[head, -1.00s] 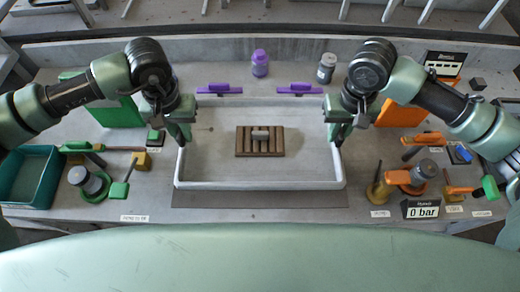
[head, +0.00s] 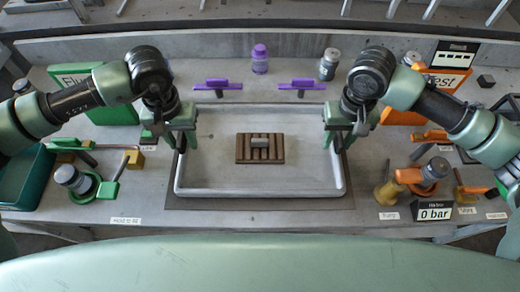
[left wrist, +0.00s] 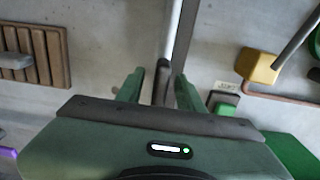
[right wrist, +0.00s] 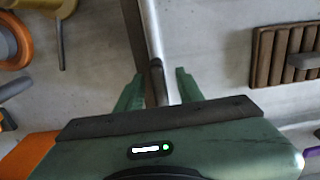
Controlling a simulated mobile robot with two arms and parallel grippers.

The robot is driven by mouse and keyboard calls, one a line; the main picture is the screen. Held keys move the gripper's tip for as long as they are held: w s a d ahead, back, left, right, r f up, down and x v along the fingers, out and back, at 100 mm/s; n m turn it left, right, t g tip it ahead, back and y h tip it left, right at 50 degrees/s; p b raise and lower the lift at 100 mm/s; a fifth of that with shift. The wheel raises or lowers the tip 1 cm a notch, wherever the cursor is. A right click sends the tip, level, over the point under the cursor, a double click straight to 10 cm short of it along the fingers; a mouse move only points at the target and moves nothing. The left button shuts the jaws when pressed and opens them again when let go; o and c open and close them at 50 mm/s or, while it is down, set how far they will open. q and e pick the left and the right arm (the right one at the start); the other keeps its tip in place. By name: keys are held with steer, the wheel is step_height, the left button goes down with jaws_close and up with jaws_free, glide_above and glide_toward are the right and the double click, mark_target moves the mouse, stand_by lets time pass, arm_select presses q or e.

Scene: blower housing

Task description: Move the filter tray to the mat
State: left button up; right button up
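The filter tray (head: 332,192) is a wide, shallow, pale tray with a brown slatted block (head: 272,158) inside. It lies level over the dark grey mat (head: 260,204), which shows as a strip along the front and thin margins at the sides. It appears to rest on the mat. My left gripper (head: 181,143) straddles the left rim, fingers apart on either side; the rim also shows in the left wrist view (left wrist: 170,45). My right gripper (head: 338,141) straddles the right rim likewise, seen in the right wrist view (right wrist: 152,35). Gaps show between fingers and rim.
Two purple handles (head: 217,84) (head: 302,84) stand behind the tray, with a purple bottle (head: 260,60) and a grey jar (head: 328,66). A teal bin (head: 22,178) and green fittings are at the left. Orange fittings and a "0 bar" sign (head: 434,213) are at the right.

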arm_select(q)
steer(key=shift+r, duration=0.1)
step_height(320, 180, up, 11)
steer(key=shift+f, duration=0.1)
arm_select(e)
steer(key=shift+r, duration=0.2)
arm_select(q)
steer(key=shift+r, duration=0.55)
arm_select(e)
step_height(320, 180, up, 12)
steer(key=shift+f, duration=0.15)
